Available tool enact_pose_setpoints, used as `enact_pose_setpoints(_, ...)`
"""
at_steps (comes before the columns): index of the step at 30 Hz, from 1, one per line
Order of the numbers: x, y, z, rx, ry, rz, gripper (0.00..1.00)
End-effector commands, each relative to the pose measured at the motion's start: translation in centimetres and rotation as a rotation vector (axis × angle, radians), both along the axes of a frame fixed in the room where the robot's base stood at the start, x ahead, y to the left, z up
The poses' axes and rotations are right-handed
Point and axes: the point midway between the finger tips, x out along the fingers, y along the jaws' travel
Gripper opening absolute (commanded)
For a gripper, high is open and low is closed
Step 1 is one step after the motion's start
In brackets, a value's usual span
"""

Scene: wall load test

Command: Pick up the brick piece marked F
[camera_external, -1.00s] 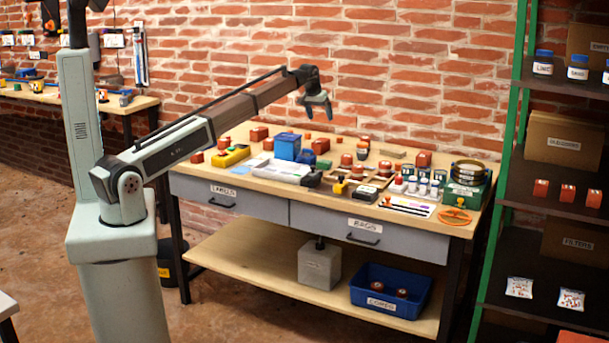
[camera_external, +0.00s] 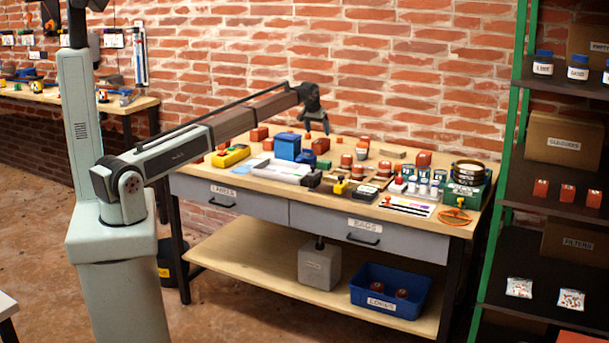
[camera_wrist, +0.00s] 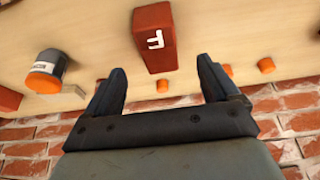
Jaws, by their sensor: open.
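The red brick piece marked F (camera_wrist: 155,38) lies on the light wooden bench top in the wrist view, its white letter facing the camera. My gripper (camera_wrist: 160,74) is open and empty. Its dark fingers are spread to either side below the brick in the picture, and the brick is not between the fingertips. In the external view my gripper (camera_external: 316,128) hangs above the back part of the workbench, fingers down. A red brick (camera_external: 321,146) shows just under it there; its marking is too small to read.
A dark jar with an orange lid (camera_wrist: 46,72) stands left of the brick in the wrist view. Small orange pieces (camera_wrist: 265,65) lie near the brick wall. A blue box (camera_external: 287,146) and several red-brown pots (camera_external: 361,150) crowd the workbench (camera_external: 240,180).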

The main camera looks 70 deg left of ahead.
Motion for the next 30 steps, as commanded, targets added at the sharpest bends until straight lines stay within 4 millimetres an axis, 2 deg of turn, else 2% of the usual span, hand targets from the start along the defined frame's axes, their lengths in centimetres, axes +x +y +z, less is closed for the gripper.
enact_pose_setpoints(13, 1.5, 1.3, -4.3, 0.000, 0.000, 0.000, 0.88)
enact_pose_setpoints(30, 1.5, 1.3, -4.6, 0.000, 0.000, 0.000, 0.88)
